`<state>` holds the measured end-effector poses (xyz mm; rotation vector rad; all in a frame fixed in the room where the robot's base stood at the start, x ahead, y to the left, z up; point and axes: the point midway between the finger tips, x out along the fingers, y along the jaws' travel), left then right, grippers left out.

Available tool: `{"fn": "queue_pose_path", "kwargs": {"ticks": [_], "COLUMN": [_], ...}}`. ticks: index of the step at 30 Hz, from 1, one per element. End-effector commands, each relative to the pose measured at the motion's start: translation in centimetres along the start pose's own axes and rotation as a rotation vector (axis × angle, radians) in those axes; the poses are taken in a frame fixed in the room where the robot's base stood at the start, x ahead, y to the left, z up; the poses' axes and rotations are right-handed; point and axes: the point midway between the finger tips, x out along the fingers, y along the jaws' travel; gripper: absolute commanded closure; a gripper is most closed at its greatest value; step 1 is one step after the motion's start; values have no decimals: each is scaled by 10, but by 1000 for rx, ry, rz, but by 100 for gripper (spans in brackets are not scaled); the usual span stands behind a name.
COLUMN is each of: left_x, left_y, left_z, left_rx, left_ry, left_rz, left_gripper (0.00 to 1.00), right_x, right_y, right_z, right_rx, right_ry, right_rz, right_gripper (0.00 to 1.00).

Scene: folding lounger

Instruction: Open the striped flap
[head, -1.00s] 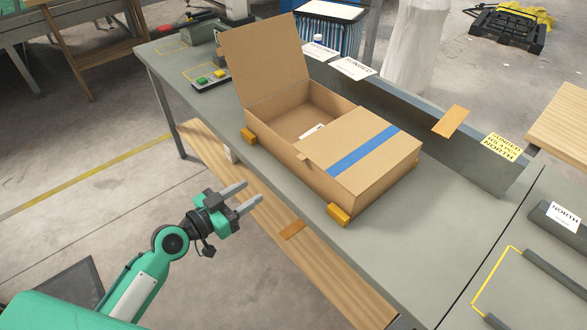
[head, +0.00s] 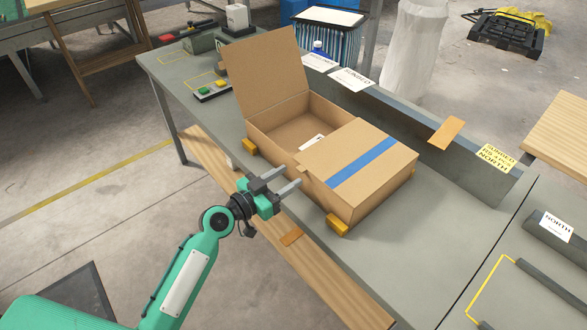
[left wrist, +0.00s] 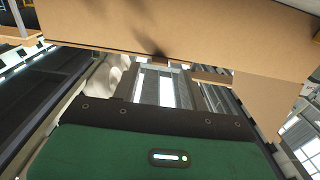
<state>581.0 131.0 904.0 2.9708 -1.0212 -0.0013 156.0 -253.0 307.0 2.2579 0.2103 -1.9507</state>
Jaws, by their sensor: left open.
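A cardboard box (head: 325,211) sits on the grey bench. Its striped flap (head: 342,154), with a blue band (head: 361,163), lies closed over the right half. A small tab (head: 302,169) sticks out at its near left edge. The plain flap (head: 265,71) stands up, open, at the far left. My left gripper (head: 291,177) is open and empty at the near side of the box, fingers pointing right toward the tab; contact cannot be told. In the left wrist view, cardboard (left wrist: 180,32) fills the top. My right gripper is not in view.
Orange blocks (head: 338,224) (head: 249,146) sit by the box's near side. A button panel (head: 213,90) lies to the left on the bench. A low rail (head: 400,134) runs behind the box. The bench (head: 440,235) is clear to the right.

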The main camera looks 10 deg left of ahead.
Motion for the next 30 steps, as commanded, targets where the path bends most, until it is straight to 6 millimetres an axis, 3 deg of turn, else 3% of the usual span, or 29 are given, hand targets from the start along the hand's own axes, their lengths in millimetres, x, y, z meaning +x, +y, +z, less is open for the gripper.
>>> {"fn": "queue_pose_path", "kwargs": {"ticks": [6, 17, 24, 30], "left_x": [25, 30, 30, 30], "left_y": [0, 0, 0, 0], "left_z": [-1, 0, 0, 0], "left_rx": [-1, 1, 0, 2], "left_ry": [1, 0, 0, 0], "left_rz": [-1, 0, 0, -1], "left_gripper": [56, 56, 100, 100], "right_x": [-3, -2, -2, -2], "right_y": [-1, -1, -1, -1], "right_z": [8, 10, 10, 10], "right_rx": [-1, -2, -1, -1], "right_ry": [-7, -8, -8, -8], "right_rz": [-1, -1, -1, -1], "right_gripper": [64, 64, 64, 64]}}
